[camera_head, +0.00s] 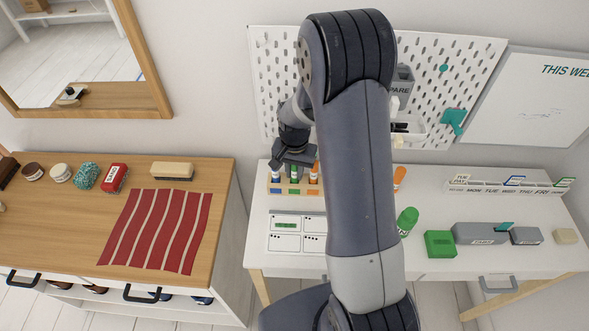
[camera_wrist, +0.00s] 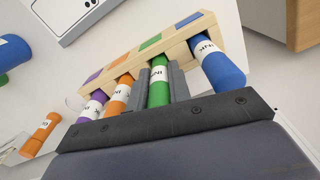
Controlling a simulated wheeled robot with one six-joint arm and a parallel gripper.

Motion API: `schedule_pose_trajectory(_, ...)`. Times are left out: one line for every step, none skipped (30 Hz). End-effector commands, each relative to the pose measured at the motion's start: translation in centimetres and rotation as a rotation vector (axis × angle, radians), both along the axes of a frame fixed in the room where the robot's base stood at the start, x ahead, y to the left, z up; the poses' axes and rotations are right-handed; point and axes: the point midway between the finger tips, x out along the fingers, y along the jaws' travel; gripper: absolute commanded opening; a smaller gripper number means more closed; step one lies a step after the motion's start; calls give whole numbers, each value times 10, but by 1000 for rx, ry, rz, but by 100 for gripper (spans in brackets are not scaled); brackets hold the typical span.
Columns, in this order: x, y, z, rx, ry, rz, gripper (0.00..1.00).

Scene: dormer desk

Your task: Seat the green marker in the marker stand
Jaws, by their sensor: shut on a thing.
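The wooden marker stand (camera_head: 284,192) is on the white desk, left of my arm. It also shows in the wrist view (camera_wrist: 168,32), with purple, orange, green and blue squares along it. My gripper (camera_head: 292,158) is over the stand. In the wrist view its fingers (camera_wrist: 158,88) are shut on the green marker (camera_wrist: 158,92), one on each side. The green marker lines up with the green square, between an orange marker (camera_wrist: 117,95) and a blue marker (camera_wrist: 220,66). Its lower end meets the stand; I cannot tell whether it rests on the bottom.
A purple marker (camera_wrist: 92,106) stands at the other end. A loose orange marker (camera_head: 399,177), a green cylinder (camera_head: 407,220) and a green block (camera_head: 439,243) are right of my arm. A printed card (camera_head: 284,242) lies before the stand. A pegboard (camera_head: 450,75) stands behind.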

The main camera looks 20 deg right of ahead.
Motion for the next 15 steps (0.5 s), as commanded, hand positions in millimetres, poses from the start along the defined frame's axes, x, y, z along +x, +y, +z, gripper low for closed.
schedule_pose_trajectory(0,0,0,-1,-1,0,0)
schedule_pose_trajectory(0,0,0,0,-1,0,0)
schedule_pose_trajectory(0,0,0,0,-1,0,0)
schedule_pose_trajectory(0,0,0,-1,-1,0,0)
schedule_pose_trajectory(0,0,0,-1,-1,0,0)
schedule_pose_trajectory(0,0,0,-1,-1,0,0)
schedule_pose_trajectory(0,0,-1,-1,-1,0,0)
schedule_pose_trajectory(0,0,-2,0,0,0,0)
schedule_pose_trajectory(0,0,-4,0,0,0,0)
schedule_pose_trajectory(0,0,-5,0,0,0,0)
schedule_pose_trajectory(0,0,-4,-1,-1,0,20)
schedule_pose_trajectory(0,0,-3,0,0,0,24)
schedule_pose_trajectory(0,0,-3,0,0,0,26)
schedule_pose_trajectory(0,0,-3,0,0,0,29)
schedule_pose_trajectory(0,0,-3,0,0,0,32)
